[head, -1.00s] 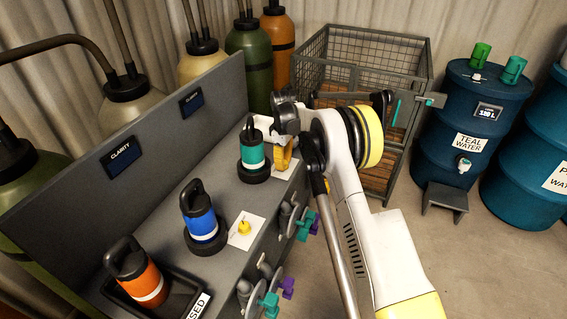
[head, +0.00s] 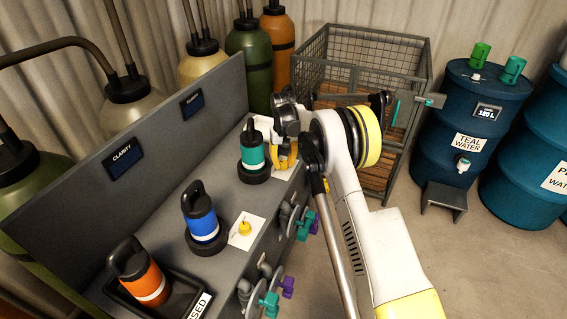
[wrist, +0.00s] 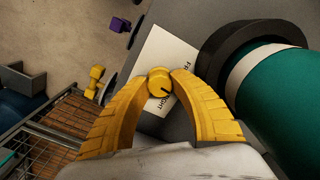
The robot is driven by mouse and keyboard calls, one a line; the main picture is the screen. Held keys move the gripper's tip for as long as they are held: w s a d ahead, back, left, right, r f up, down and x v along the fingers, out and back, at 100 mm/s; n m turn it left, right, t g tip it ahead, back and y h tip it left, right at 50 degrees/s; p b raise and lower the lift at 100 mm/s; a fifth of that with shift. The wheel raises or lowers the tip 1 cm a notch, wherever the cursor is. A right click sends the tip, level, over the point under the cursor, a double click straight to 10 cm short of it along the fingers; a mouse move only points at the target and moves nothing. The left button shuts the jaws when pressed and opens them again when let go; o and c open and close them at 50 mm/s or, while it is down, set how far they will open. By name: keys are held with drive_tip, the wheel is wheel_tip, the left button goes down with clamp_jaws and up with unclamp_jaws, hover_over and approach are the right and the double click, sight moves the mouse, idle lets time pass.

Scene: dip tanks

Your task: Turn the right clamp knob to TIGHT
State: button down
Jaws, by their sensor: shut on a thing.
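The right clamp knob (wrist: 159,81) is a small yellow knob with a dark pointer line, on a white label plate (wrist: 167,52) on the bench top. In the wrist view its pointer slants toward the lower right, near the partly hidden lettering ending in "GHT". My gripper (wrist: 158,84) has its two yellow fingers shut on the knob, one on each side. In the head view my gripper (head: 283,160) is over the right label plate, and the knob is hidden there. The teal-banded canister (head: 252,156) stands upright beside my gripper.
The other yellow knob (head: 245,228) sits on its plate by the blue canister (head: 202,222). An orange canister (head: 142,276) stands in a black tray at the near end. Teal and purple valve handles (head: 304,225) stick out from the bench front. A wire cage (head: 370,60) stands behind my arm.

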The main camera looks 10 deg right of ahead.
sight(284, 162)
drive_tip(key=m, duration=0.4)
drive_tip(key=shift+m, duration=1.9)
drive_tip(key=c, duration=1.1)
unclamp_jaws()
drive_tip(key=shift+o, duration=0.2)
wheel_tip(284, 162, up, 12)
